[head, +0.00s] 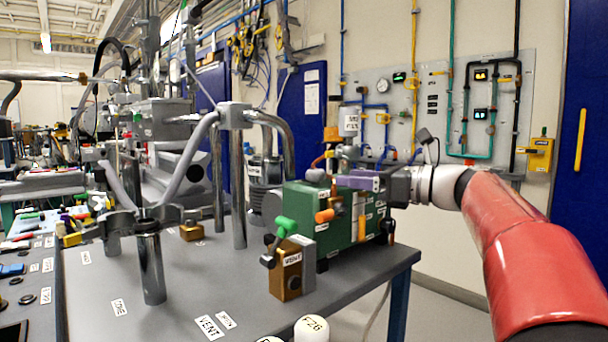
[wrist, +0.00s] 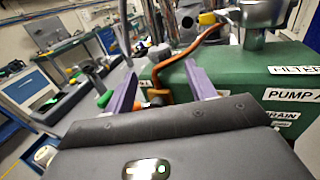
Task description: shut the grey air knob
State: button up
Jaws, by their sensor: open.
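A small rounded grey knob (head: 317,175) shows on top of the green pump box (head: 340,215) in the head view; I take it for the air knob, though its label is not readable. My gripper (head: 352,182) reaches in from the right, over the box's top, with purple fingers just right of the knob and apart from it. In the wrist view the fingers of my gripper (wrist: 162,80) are spread, with nothing clearly held between them. The green box (wrist: 235,85) lies beyond and to the right.
An orange knob (head: 324,216) sits on the box's front. A green-handled vent valve (head: 291,270) stands before it. An orange hose (wrist: 185,55) arches over the box. Steel posts (head: 238,180) stand to the left.

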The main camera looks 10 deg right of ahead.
aim_at(322, 170)
jog(key=x, duration=0.7)
jog(key=shift+w+a+p, duration=0.2)
jog(key=shift+p, duration=0.2)
jog(key=shift+c, duration=0.5)
jog(key=c, duration=0.9)
